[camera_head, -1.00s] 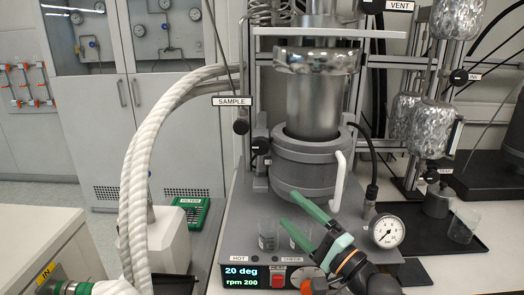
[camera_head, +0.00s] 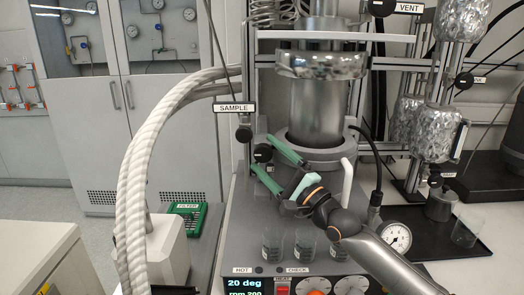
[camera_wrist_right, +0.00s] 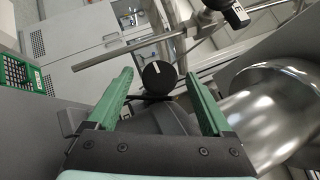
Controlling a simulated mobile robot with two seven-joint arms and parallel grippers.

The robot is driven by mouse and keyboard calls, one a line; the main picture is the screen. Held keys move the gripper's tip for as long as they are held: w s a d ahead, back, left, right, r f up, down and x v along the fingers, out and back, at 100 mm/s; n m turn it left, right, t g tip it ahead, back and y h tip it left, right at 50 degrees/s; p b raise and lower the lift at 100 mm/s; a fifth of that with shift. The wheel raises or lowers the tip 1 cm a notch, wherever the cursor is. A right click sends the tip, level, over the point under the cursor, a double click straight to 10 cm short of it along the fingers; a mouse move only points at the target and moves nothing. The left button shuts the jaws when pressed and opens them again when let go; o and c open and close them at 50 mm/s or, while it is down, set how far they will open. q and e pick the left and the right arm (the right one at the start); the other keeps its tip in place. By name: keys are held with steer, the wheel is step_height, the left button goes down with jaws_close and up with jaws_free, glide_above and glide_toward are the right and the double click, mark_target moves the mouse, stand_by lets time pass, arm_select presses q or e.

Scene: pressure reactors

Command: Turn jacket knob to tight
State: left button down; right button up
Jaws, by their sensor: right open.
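A round black knob (camera_head: 262,153) with a small white mark sits at the left side of the grey jacket (camera_head: 325,158) around the steel reactor vessel. It also shows in the right wrist view (camera_wrist_right: 158,78), in line with the gap between the fingertips. My right gripper (camera_head: 261,152) is open, with its green fingers pointing at the knob, one above and one below it in the head view. I cannot tell whether either finger touches it. A lettered label by the knob is hidden. My left gripper is not in view.
A black knob (camera_head: 243,133) with a SAMPLE label is close on the left. Thick white hoses (camera_head: 135,190) run at the left.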

steer(key=shift+x, duration=1.15)
steer(key=shift+f, duration=0.1)
jaws_close()
